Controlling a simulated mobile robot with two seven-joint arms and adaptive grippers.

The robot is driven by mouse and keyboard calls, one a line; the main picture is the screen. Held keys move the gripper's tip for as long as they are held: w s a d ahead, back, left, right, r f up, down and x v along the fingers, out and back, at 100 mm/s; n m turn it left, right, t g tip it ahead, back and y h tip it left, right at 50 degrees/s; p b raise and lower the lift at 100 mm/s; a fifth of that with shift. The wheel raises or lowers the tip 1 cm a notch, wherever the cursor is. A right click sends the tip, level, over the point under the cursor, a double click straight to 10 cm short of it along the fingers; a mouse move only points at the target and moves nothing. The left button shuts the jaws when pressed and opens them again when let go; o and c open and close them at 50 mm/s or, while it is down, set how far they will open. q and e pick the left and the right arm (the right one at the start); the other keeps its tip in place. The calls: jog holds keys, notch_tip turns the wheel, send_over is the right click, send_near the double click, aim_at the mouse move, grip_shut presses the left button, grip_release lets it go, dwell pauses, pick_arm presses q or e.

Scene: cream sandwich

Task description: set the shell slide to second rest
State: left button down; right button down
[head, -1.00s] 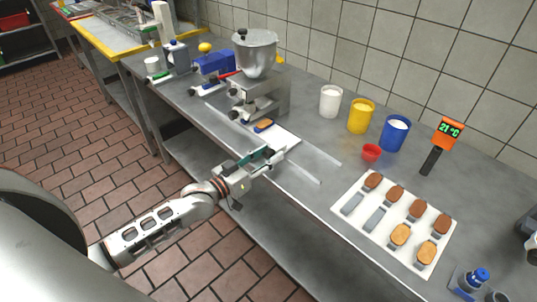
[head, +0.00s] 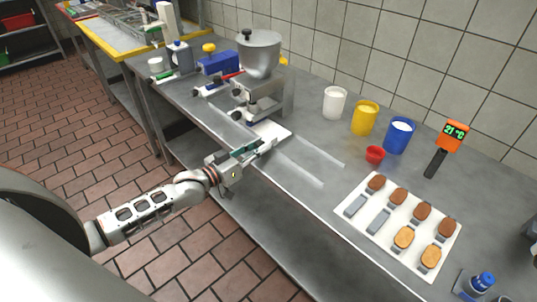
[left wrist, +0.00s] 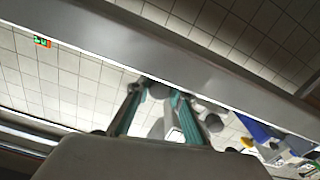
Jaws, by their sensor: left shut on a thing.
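The white shell slide (head: 274,131) lies on the steel counter, its visible part just in front of the hopper machine (head: 260,55). Two pale rails (head: 305,170) run from it toward the right. My left gripper (head: 268,146) is at the slide's front edge, shut on a small grey knob of the slide (left wrist: 158,90), which shows between the fingers in the left wrist view. The shell on the slide is not clearly visible under the machine's nozzle. My right gripper is out of view.
A white tray (head: 350,232) with several brown and tan shells lies at the right. The counter between rails and tray is clear.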

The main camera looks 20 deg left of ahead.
pick_arm(q)
jog(key=shift+w+a, duration=0.25)
jog(key=shift+a, duration=0.4)
jog(key=c, duration=1.8)
grip_release()
jog(key=shift+s, duration=0.15)
jog(key=v, duration=1.1)
jog(key=shift+s+a, duration=0.15)
jog(key=shift+s, duration=0.15)
